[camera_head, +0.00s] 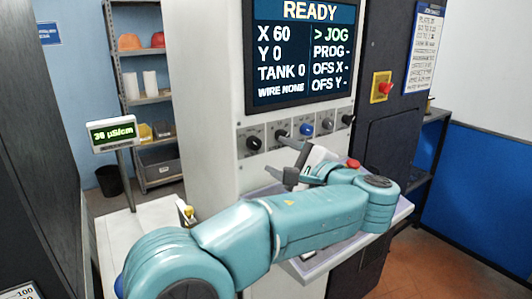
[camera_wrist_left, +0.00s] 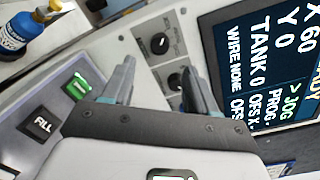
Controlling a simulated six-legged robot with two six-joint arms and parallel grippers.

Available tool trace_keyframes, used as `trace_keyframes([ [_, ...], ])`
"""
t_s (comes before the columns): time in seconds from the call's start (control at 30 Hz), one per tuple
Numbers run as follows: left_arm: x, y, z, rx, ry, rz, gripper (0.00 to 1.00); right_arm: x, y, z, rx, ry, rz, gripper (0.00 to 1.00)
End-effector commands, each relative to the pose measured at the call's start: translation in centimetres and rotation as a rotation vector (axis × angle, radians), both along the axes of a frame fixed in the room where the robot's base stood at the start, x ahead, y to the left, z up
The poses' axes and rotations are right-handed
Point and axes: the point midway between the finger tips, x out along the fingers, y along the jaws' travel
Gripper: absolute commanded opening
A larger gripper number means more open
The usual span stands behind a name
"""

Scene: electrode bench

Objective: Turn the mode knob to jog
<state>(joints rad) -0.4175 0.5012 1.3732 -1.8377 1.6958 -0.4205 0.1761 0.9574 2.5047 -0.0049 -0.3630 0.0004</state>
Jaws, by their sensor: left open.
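A row of several knobs lies on the machine's front panel below the screen. A black knob (camera_head: 254,142) is at the left end, with another dark knob (camera_head: 281,133) beside it. Their labels are too small to read, so I cannot tell which is the mode knob. The screen (camera_head: 302,50) reads READY, with a ">" mark by a green JOG. My left gripper (camera_head: 279,158) is open, empty, just below the knobs. In the left wrist view, its fingers (camera_wrist_left: 158,65) stand apart, and two black knobs (camera_wrist_left: 160,44) (camera_wrist_left: 176,80) show between them. My right gripper is out of view.
A yellow box with a red button (camera_head: 381,88) is right of the screen. A green lit button (camera_wrist_left: 76,86) and a FILL button (camera_wrist_left: 42,125) lie near the gripper. A blue bottle (camera_wrist_left: 16,34) stands at upper left. A conductivity display (camera_head: 113,133) stands left of the machine.

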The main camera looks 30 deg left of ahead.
Motion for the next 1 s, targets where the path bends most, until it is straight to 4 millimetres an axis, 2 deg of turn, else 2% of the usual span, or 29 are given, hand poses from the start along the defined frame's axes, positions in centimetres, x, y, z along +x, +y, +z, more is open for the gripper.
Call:
trace_keyframes([
  [0.03, -0.4, -1.5, -0.1, 0.0, 0.0, -0.005, 0.58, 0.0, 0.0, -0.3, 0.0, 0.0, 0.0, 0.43],
  [0.2, -1.8, -5.1, 0.1, 0.0, -0.001, -0.004, 0.58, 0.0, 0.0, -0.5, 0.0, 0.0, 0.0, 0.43],
  [0.4, -2.7, -7.4, 0.3, 0.0, -0.001, -0.001, 0.58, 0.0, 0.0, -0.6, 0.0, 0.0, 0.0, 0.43],
  [1.0, -2.9, -7.8, 0.3, 0.0, 0.0, 0.001, 0.58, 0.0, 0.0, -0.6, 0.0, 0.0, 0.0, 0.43],
])
